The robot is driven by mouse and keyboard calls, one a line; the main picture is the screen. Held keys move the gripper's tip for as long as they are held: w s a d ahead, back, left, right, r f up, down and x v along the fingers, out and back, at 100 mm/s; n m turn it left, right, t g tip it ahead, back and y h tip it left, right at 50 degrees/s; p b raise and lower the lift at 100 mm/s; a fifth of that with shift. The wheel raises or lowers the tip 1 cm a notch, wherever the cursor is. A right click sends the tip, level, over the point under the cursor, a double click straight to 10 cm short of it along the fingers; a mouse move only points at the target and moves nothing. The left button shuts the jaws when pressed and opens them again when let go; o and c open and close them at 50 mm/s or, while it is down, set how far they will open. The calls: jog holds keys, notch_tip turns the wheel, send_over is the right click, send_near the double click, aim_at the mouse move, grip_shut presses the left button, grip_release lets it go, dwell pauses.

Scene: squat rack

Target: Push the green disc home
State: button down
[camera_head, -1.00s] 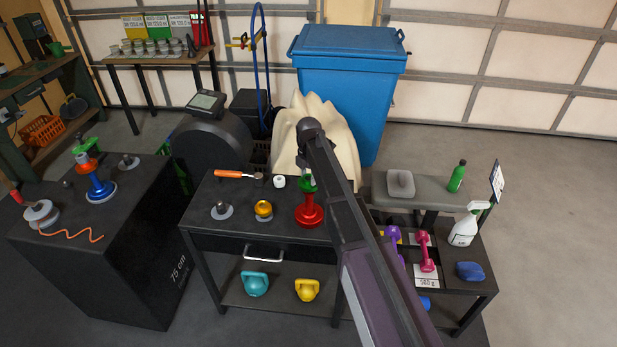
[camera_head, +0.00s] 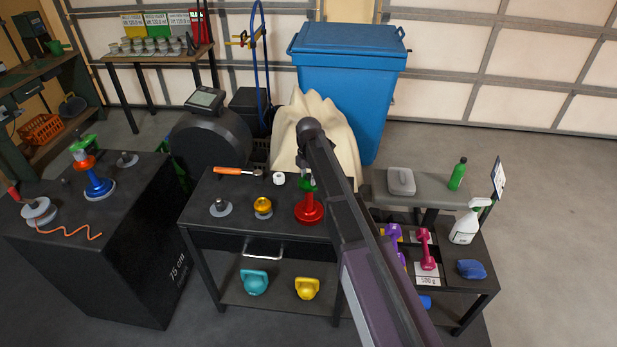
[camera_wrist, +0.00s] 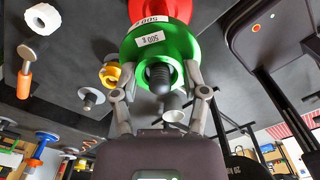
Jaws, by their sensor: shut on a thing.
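The green disc (camera_wrist: 150,44) carries a 500 g label and fills the upper middle of the wrist view. My gripper (camera_wrist: 161,80) is shut on it, with one finger on each side. A dark ribbed post (camera_wrist: 159,78) shows in the disc's central hole. A red disc (camera_wrist: 172,8), also labelled, lies directly beyond the green one. In the head view, the green disc (camera_head: 307,185) is above the red disc (camera_head: 308,209) on the middle table, partly hidden by my gripper and arm. Whether the green and red discs touch is unclear.
An orange-handled tool (camera_head: 232,171), white ring (camera_head: 279,178), yellow piece (camera_head: 263,205) and grey post (camera_head: 220,207) share the middle table. A black box (camera_head: 140,245) with a blue stacked post (camera_head: 98,186) stands left. A bench (camera_head: 430,190) stands right.

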jog(key=shift+f+b, duration=0.3)
grip_release()
jog(key=shift+r, duration=0.2)
notch_tip(320, 180, up, 12)
jog(key=p, duration=1.2)
jog(key=shift+p, duration=0.3)
dwell(1.1)
jog(key=shift+s+d+f+m+b, duration=1)
jog(key=shift+s+d+m, duration=2.9)
jog(key=shift+s+m, duration=0.5)
jog(key=shift+s+d+f+m+b, duration=0.95)
jog(key=shift+s+d+m, duration=3)
jog(key=shift+s+m, duration=0.4)
jog(key=shift+s+d+f+m+b, duration=0.95)
jog(key=shift+s+d+m, duration=3.1)
jog(key=shift+m, duration=0.5)
